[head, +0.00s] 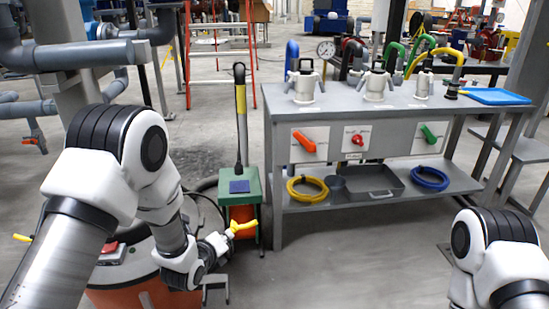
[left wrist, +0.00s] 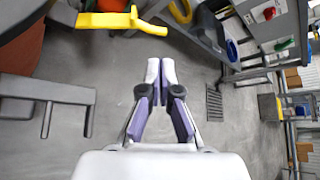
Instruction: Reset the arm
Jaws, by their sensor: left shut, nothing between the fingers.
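My left arm reaches in from the left in the head view. Its gripper (head: 222,241) is low in front of the green and orange cart, close to a yellow handle (head: 243,228). In the left wrist view the two purple-lined fingers (left wrist: 160,68) meet at their tips with nothing between them. The yellow handle (left wrist: 112,20) lies beyond and to the left of the fingertips there, apart from them. My right arm shows at the lower right of the head view, but its gripper is out of the picture.
A grey workbench (head: 345,199) with clamp-like fittings, hoses and coloured levers stands ahead to the right. A green cart (head: 249,190) with an upright pole is left of it. Grey pipes (head: 75,55) fill the left. Open floor (head: 370,265) lies before the bench.

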